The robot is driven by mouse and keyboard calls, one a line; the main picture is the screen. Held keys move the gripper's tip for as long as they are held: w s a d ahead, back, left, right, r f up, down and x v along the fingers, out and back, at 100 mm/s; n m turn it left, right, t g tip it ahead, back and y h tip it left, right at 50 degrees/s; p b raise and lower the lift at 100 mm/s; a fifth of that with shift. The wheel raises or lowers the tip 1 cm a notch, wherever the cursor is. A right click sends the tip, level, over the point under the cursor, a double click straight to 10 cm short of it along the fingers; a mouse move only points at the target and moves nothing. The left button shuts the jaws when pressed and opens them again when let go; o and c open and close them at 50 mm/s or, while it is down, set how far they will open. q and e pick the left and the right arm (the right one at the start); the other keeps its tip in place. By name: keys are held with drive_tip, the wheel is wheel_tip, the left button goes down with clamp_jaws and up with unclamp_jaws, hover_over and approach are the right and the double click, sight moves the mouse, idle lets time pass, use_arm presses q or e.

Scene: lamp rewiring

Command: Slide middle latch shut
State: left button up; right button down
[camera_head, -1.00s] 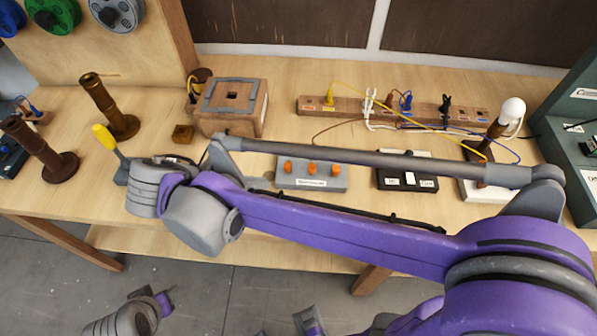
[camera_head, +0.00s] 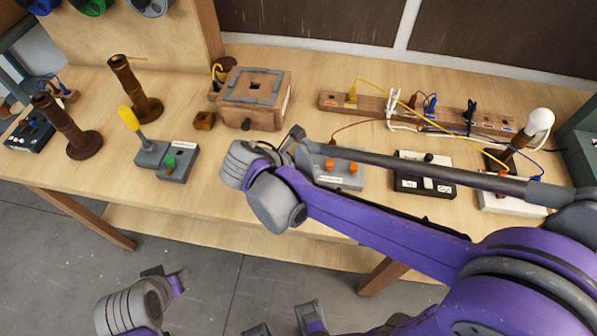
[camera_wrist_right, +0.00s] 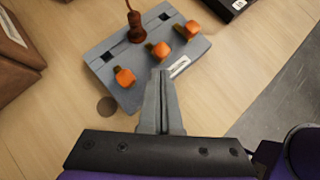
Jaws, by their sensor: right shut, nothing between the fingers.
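The grey latch panel (camera_wrist_right: 120,55) carries three orange latch knobs in a row in the right wrist view. The middle latch (camera_wrist_right: 159,50) lies between the left latch (camera_wrist_right: 124,76) and the right latch (camera_wrist_right: 187,29). My right gripper (camera_wrist_right: 162,75) is shut and empty, its tips over the panel's near edge, just below the middle latch in the picture. Contact cannot be told. In the head view the middle latch (camera_head: 329,165) and right latch (camera_head: 352,168) show. My right arm hides the left latch and the gripper's fingertips. My left gripper (camera_head: 168,280) is low at the left; its jaw state is unclear.
A brown cord plug (camera_wrist_right: 135,27) stands on the panel's far side. A wooden box (camera_head: 278,112) is behind at the left. A black switch box (camera_head: 425,180) is to the right. A yellow-handled lever switch (camera_head: 150,150) is at the left, with bare table between.

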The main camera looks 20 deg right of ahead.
drive_tip(key=shift+w+d, duration=0.15)
drive_tip(key=shift+d, duration=0.45)
drive_tip(key=shift+w+d, duration=0.5)
drive_tip(key=shift+w, duration=0.4)
drive_tip(key=shift+a, duration=0.15)
